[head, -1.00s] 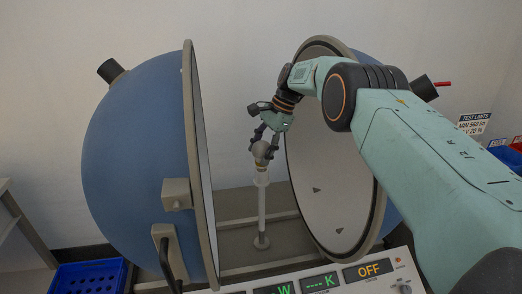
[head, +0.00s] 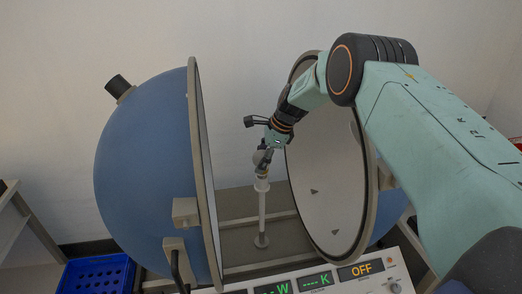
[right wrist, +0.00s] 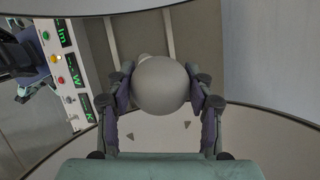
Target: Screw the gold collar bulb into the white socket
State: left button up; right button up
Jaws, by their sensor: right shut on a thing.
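The bulb has a pale round globe (head: 257,157), with its lower end at the white socket (head: 262,187) on top of a slim white post between the two sphere halves. I cannot tell how deep the base sits in the socket. My right gripper (head: 264,157) comes from above right and is shut on the globe. In the right wrist view the globe (right wrist: 160,85) fills the space between the two fingers, hiding its collar and the socket. My left gripper is not in view.
The blue left half-sphere (head: 145,170) and the open right half (head: 330,190) flank the post closely. A control panel (head: 330,284) with "OFF" lit runs along the front. A blue crate (head: 95,272) stands at lower left.

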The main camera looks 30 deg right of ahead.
jog(key=shift+s+r+m+p, duration=0.1)
jog(key=shift+r+m+p, duration=0.1)
jog(key=shift+m+p, duration=0.3)
jog(key=shift+f+m+t+h, duration=0.25)
jog(key=shift+m+t+h, duration=0.2)
jog(key=shift+m, duration=0.55)
jog(key=shift+m+h, duration=0.35)
jog(key=shift+m, duration=0.45)
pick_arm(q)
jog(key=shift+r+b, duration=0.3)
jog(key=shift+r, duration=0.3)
pick_arm(e)
jog(key=shift+m+t+h, duration=0.35)
jog(key=shift+m+h, duration=0.65)
jog(key=shift+m, duration=1.3)
jog(key=o, duration=1)
jog(key=shift+w, duration=0.2)
